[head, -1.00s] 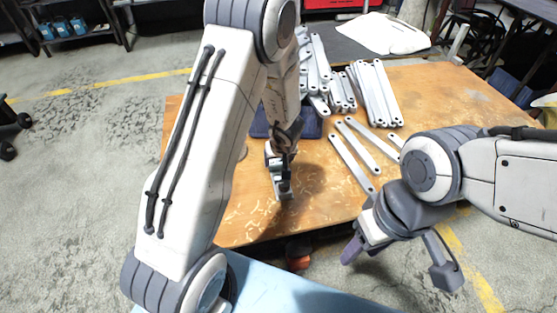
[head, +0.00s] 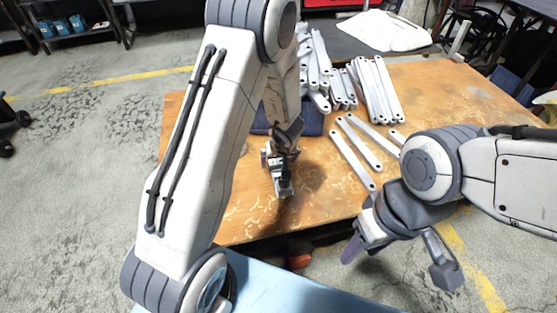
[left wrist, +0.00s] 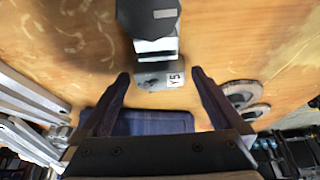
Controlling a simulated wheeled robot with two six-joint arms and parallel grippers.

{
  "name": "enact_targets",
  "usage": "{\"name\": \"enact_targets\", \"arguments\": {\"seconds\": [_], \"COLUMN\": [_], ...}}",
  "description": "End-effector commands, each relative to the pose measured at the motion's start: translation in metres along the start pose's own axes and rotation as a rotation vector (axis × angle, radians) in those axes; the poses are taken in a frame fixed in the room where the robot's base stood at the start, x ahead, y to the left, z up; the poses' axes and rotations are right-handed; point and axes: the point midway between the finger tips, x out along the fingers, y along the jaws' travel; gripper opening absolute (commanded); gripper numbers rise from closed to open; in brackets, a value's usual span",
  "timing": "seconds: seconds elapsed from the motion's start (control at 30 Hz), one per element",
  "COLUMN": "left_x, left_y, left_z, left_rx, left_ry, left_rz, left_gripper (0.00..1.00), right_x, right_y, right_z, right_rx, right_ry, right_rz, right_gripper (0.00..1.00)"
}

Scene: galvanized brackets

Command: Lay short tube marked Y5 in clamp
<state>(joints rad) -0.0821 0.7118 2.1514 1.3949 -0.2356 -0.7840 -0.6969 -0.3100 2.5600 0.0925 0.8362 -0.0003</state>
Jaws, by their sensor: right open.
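The short grey tube (left wrist: 152,79) shows in the left wrist view with its Y5 label on the near end. It lies against the clamp (left wrist: 150,22), a dark and pale metal block, which hides its far part; how deep it sits I cannot tell. In the head view the clamp (head: 283,186) stands near the table's front edge. My left gripper (left wrist: 160,76) is open, its fingers apart on either side of the tube's near end; in the head view it (head: 283,156) is just behind the clamp. My right gripper (head: 398,262) is open and empty, in front of the table.
Several pale flat bars (head: 352,160) lie on the wooden table (head: 235,215), with stacks of more bars (head: 378,92) behind. The table's front right is clear.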

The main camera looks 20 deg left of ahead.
Motion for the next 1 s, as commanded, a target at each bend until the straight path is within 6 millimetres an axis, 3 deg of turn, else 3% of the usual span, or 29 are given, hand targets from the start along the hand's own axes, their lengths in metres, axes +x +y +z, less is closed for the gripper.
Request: {"name": "enact_targets", "arguments": {"seconds": [0.17,0.63,0.8,1.0], "left_x": [-0.008,-0.092,-0.104,-0.105], "left_y": [0.0,0.0,0.0,0.0], "left_z": [-0.001,-0.002,-0.001,0.0], "left_rx": [0.0,0.001,0.001,0.0], "left_ry": [0.0,0.0,0.0,0.0], "left_rz": [0.0,0.0,0.0,0.0], "left_gripper": [1.0,1.0,1.0,1.0], "right_x": [-0.006,-0.066,-0.073,-0.073], "right_y": [-0.001,-0.005,-0.005,-0.005], "right_z": [0.0,-0.004,-0.004,-0.004], "right_rx": [0.0,0.0,0.0,0.0], "right_ry": [0.0,0.0,0.0,0.0], "right_rz": [0.0,0.0,0.0,0.0], "right_gripper": [0.5,0.5,0.5,0.5]}}
